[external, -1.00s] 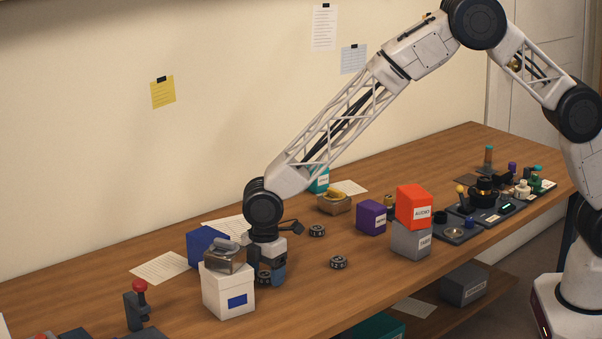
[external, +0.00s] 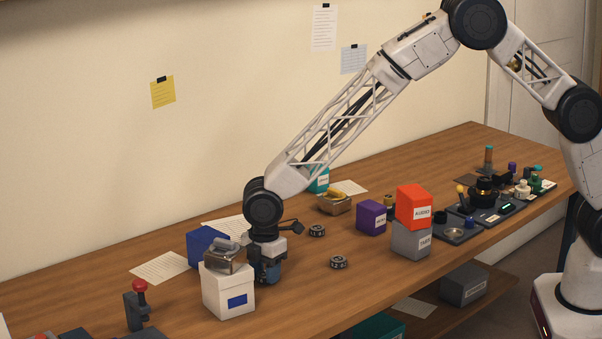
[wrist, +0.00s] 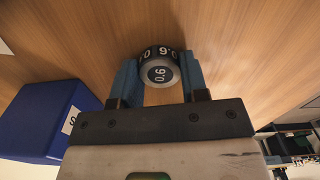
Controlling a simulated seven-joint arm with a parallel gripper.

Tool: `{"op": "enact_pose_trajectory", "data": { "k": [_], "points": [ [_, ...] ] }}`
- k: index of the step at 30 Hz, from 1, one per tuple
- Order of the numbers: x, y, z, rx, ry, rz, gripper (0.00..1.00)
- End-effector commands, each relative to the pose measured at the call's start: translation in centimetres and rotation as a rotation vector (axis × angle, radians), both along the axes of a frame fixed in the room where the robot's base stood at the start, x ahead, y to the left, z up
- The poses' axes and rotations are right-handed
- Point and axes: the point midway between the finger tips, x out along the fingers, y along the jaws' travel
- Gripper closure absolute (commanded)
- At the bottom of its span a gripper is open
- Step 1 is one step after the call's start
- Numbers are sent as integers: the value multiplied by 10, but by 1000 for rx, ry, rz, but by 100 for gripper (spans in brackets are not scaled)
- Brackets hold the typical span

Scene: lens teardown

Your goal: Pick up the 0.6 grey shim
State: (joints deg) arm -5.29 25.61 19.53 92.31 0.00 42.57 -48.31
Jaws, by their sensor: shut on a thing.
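The 0.6 shim (wrist: 159,72) is a dark ring with a grey face and white "0.6" markings. In the wrist view it sits between the two blue fingers of my gripper (wrist: 160,80), which are shut on it. In the external view my gripper (external: 267,272) is low at the table, just right of the white box, and the shim is mostly hidden there. I cannot tell whether the shim still touches the wood.
A white box (external: 229,297) with a metal tin (external: 224,261) on it stands close at the left. A blue box (wrist: 40,120) is behind it. Two other dark rings lie to the right, one nearer (external: 339,262) and one farther (external: 317,231). Bare wood lies in front.

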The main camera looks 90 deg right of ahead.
Motion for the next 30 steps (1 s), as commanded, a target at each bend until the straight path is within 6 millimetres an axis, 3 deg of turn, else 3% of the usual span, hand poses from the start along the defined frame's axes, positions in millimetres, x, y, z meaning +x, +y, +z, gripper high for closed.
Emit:
{"op": "enact_pose_trajectory", "data": {
  "k": [7,12,30],
  "points": [
    [0,0,14,0,-1,0,86],
    [1,0,36,0,-3,0,86],
    [-87,-8,43,0,0,0,86]
  ]
}}
